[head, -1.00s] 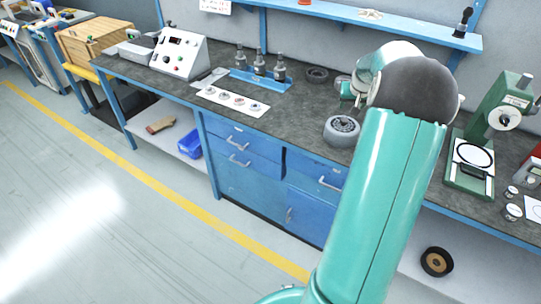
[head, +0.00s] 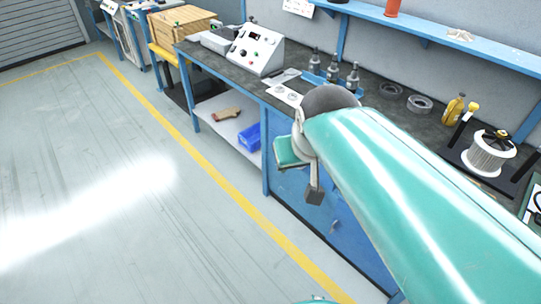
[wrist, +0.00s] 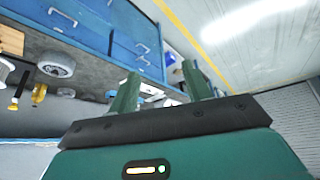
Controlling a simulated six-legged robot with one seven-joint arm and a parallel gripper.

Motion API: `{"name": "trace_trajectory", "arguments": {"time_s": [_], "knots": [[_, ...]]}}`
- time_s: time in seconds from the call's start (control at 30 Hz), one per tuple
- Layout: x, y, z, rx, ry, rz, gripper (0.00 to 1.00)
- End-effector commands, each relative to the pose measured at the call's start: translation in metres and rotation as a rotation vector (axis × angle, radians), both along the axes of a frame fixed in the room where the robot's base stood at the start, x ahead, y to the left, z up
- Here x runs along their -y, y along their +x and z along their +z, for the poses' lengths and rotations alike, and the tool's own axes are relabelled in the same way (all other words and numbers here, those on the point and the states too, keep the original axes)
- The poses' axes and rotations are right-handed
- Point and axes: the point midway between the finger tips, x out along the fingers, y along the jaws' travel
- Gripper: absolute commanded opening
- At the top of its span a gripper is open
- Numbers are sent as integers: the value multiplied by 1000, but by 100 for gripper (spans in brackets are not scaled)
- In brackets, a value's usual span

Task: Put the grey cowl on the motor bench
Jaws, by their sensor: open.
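A round light-grey part with a slotted, darker centre, which looks like the grey cowl (wrist: 55,64), lies on the dark worktop near its drawer-side edge in the wrist view. In the head view my arm hides that spot. My gripper (wrist: 160,88) is open and empty in the wrist view, its two green fingers apart. The head view shows my gripper (head: 312,188) in front of the blue drawers, clear of the worktop and apart from the cowl. I cannot tell which bench is the motor bench.
The worktop holds a control box (head: 255,50), grey rings (head: 419,104), a yellow bottle (head: 454,108) and a white finned drum (head: 489,154). A blue shelf (head: 440,30) runs above. A wooden crate (head: 183,23) stands further left. The floor (head: 80,170) at left is clear.

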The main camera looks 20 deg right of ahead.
Motion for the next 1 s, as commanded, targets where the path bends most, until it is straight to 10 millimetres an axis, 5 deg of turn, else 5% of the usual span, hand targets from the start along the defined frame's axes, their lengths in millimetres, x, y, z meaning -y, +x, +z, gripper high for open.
{"name": "trace_trajectory", "arguments": {"time_s": [0.1,0.27,0.77,0.83,1.0], "knots": [[-27,-34,-10,6,18,68,49],[-40,-55,-19,3,32,103,49],[-41,-56,-19,2,32,105,49],[-41,-56,-19,2,32,105,36],[-41,-56,-19,2,32,105,36]]}}
